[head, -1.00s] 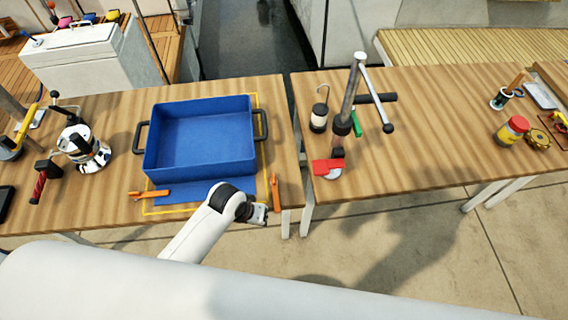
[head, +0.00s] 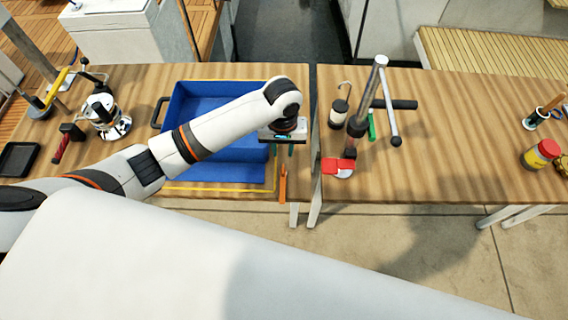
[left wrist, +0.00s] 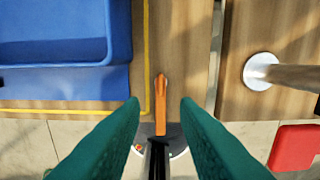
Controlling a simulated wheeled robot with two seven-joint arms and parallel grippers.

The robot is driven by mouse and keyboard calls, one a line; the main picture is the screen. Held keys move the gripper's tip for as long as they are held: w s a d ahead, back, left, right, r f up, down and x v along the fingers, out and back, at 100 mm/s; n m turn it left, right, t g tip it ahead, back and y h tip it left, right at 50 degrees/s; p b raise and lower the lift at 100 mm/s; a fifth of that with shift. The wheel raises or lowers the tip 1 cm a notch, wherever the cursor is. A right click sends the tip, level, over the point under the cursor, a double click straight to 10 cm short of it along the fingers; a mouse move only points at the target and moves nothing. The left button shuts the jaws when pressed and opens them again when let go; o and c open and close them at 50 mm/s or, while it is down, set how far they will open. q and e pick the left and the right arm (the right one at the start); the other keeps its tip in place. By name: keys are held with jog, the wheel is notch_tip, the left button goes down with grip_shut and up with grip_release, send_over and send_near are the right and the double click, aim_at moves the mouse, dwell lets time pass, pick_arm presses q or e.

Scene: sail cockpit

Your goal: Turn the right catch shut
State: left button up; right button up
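The right catch (head: 283,183) is a narrow orange lever at the table's front edge, just right of the blue box (head: 175,108). Its long side runs front to back. The left catch is hidden behind my left arm. My right gripper is out of view.
A yellow outline (head: 200,189) surrounds the box. A gap splits the two tables right of the catch. On the right table are a red-and-white object (head: 338,167), a metal post with a handle (head: 365,105) and a small lantern-like jar (head: 339,113).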

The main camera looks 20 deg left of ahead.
aim_at(283, 169)
pick_arm(q)
notch_tip(283, 169, down, 10)
jog(key=shift+r, duration=0.1)
dwell(0.4)
grip_shut()
